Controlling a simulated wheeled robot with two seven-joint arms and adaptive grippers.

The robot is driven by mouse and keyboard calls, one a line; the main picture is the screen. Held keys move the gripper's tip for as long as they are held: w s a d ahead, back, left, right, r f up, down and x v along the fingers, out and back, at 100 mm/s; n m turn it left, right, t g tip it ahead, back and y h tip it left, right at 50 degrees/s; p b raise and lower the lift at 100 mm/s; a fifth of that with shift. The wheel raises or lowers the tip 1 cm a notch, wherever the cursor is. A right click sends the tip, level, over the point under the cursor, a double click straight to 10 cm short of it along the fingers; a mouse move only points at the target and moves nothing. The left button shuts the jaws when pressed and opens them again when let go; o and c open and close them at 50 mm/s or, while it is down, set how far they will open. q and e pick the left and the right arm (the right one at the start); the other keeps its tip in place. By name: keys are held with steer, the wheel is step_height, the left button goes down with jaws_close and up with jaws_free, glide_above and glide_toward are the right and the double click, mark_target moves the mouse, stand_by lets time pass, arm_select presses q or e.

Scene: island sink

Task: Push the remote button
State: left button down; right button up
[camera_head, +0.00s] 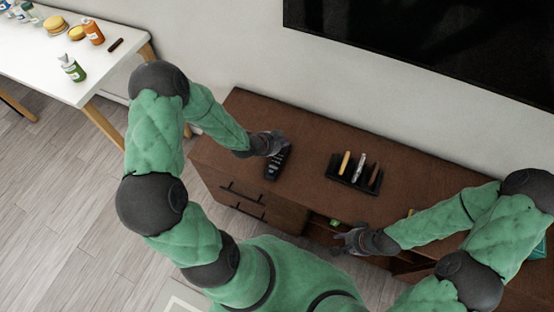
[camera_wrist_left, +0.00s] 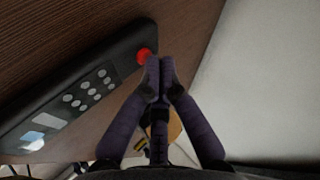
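The black remote (camera_head: 278,163) lies on the brown wooden cabinet top. In the left wrist view the remote (camera_wrist_left: 85,90) shows grey and white buttons and a round red button (camera_wrist_left: 144,55) at its end. My left gripper (camera_head: 279,140) is at the far end of the remote. In the left wrist view the left gripper (camera_wrist_left: 158,68) has its fingertips together, right beside the red button; whether they touch it I cannot tell. Nothing shows between the fingers. My right gripper (camera_head: 340,242) is in front of the cabinet's front edge, away from the remote; its fingers look spread and empty.
A black rack (camera_head: 345,180) with several slim upright items stands right of the remote. A dark television (camera_head: 430,45) is on the wall behind. A white table (camera_head: 30,50) with bottles and food is at far left. An open cabinet compartment (camera_head: 325,228) is near my right gripper.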

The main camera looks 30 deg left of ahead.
arm_select(q)
steer(key=shift+r, duration=0.5)
steer(key=shift+r+p, duration=0.1)
steer(key=shift+p, duration=0.2)
step_height(320, 180, up, 6)
steer(key=p, duration=0.4)
steer(key=shift+f, duration=0.2)
